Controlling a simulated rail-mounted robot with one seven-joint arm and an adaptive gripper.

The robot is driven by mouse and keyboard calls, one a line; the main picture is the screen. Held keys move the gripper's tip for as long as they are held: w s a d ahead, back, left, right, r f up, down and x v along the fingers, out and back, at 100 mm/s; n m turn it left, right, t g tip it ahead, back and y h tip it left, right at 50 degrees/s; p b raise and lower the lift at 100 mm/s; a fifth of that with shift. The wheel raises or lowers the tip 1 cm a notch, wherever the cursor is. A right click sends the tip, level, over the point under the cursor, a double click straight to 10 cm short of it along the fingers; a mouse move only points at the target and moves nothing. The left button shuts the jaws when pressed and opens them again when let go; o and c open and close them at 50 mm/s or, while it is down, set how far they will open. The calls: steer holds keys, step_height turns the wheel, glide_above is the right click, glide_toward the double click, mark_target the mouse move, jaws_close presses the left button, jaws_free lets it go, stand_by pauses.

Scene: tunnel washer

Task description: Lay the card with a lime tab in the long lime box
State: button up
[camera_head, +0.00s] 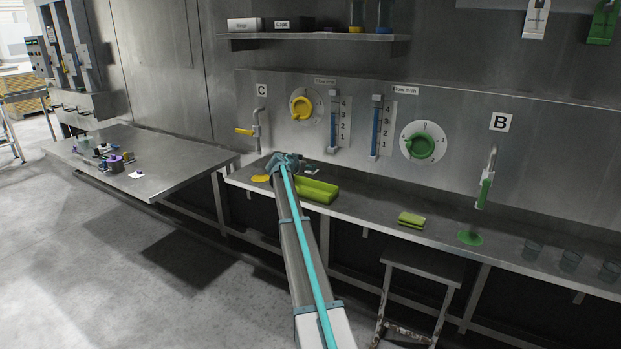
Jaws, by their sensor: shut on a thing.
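The long lime box (318,191) lies on the steel wall bench, just right of my arm, with its left end partly behind the arm. My gripper (304,165) is above the bench at the back left of the box. It looks shut on a small white card (312,171), which shows at its fingertips behind the box. The card is too small to make out a lime tab, and my arm hides part of the grip.
A short lime box (411,220) lies further right on the bench, then a green drain (470,238) and clear beakers (571,260). A yellow drain (261,178) is left of my arm. The side table (190,160) holds several small objects and a white card (136,175).

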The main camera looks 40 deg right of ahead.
mark_target(310, 173)
steer(key=w+d+f+p, duration=0.1)
steer(key=f, duration=0.1)
steer(key=d+f, duration=0.1)
steer(key=f, duration=0.2)
steer(key=w+d+f+p, duration=0.1)
steer(key=f, duration=0.2)
steer(key=shift+w+d+f+p, duration=0.15)
steer(key=shift+w+f+p, duration=0.1)
steer(key=shift+w+p, duration=0.1)
steer(key=shift+s, duration=0.1)
steer(key=shift+f+b, duration=0.65)
steer(key=shift+b, duration=0.6)
steer(key=o, duration=0.9)
steer(key=shift+c, duration=0.2)
steer(key=shift+r+p, duration=0.2)
steer(key=shift+p, duration=0.1)
